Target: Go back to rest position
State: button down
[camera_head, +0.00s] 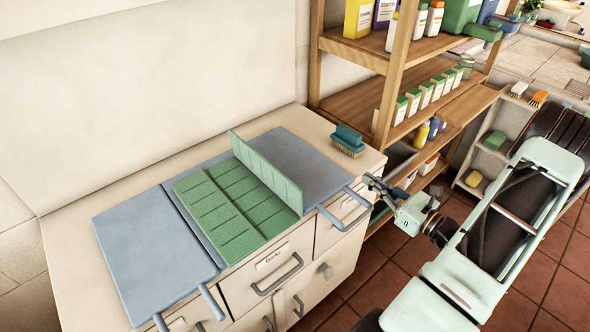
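My gripper (374,184) is at the right of the head view, just off the counter's right front corner, close to the end of a grey-blue handle bar. I see nothing held in it. Its fingers are small and partly merge with the background, so their opening is unclear. My arm reaches in from the lower right, over the tiled floor. The white counter (75,245) carries a blue folding board (150,250) with a green slatted panel (225,195) in its middle. One green flap (265,170) stands upright.
A teal brush (348,140) lies on the counter's back right. A wooden shelf (345,50) with bottles and boxes stands behind. A low rack (480,160) holds brushes and sponges at the right. Drawer handles (278,275) stick out in front. Red floor tiles (385,265) show clear below.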

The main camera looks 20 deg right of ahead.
aim_at(352, 181)
jog(key=f+b, duration=0.3)
jog(key=f, duration=0.1)
jog(key=shift+d, duration=0.2)
jog(key=c, duration=1.6)
grip_release()
jog(key=shift+f, duration=0.1)
jog(key=o, duration=0.6)
jog(key=shift+a, duration=0.1)
jog(key=shift+c, duration=0.2)
jog(key=shift+o, duration=0.4)
jog(key=shift+a+f, duration=0.1)
